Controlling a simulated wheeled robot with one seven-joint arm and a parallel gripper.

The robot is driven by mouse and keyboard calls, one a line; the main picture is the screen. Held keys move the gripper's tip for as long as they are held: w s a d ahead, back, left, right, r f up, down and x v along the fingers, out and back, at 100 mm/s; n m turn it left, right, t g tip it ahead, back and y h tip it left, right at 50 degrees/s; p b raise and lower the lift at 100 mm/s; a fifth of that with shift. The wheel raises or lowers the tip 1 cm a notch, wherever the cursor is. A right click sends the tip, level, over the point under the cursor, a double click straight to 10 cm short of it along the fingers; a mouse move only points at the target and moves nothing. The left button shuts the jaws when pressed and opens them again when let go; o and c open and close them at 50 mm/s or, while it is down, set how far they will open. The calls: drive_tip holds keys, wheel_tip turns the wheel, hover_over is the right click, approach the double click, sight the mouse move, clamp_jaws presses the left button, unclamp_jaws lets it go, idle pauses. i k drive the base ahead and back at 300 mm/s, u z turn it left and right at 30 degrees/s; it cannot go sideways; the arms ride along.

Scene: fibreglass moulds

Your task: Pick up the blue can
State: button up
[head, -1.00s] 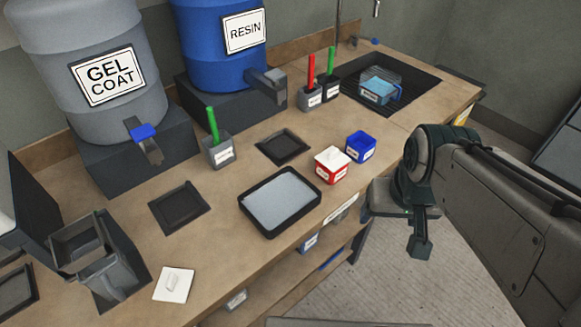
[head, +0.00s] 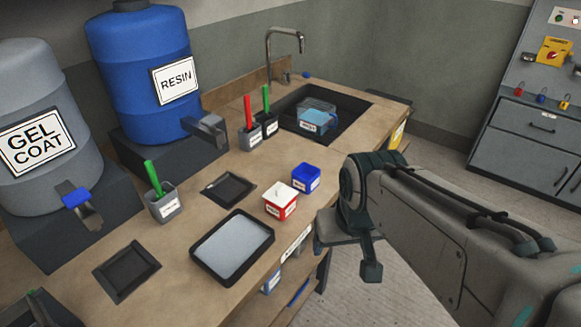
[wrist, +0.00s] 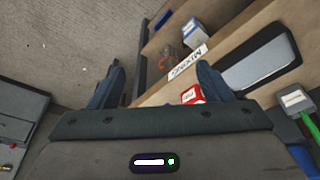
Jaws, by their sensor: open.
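The blue can (head: 306,178) is a small square can with a white label, upright on the workbench just behind and right of the red and white can (head: 281,201). My gripper (head: 350,258) is open and empty, right of and nearer than the blue can, past the bench's front edge. In the wrist view its two fingers (wrist: 160,84) are wide apart. The red can (wrist: 192,94) shows partly beside the right finger there.
A tray (head: 233,248) with a pale surface lies near the front edge. Tool pots (head: 165,204) with red or green handles stand behind. The sink (head: 350,116) is at the far end. Drums (head: 140,75) stand at the back left. Shelves lie below the bench; open floor is right.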

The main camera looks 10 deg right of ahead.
sight(305, 177)
drive_tip(key=k, duration=0.5)
drive_tip(key=z, duration=0.75)
drive_tip(key=i, duration=0.75)
drive_tip(key=u, duration=0.5)
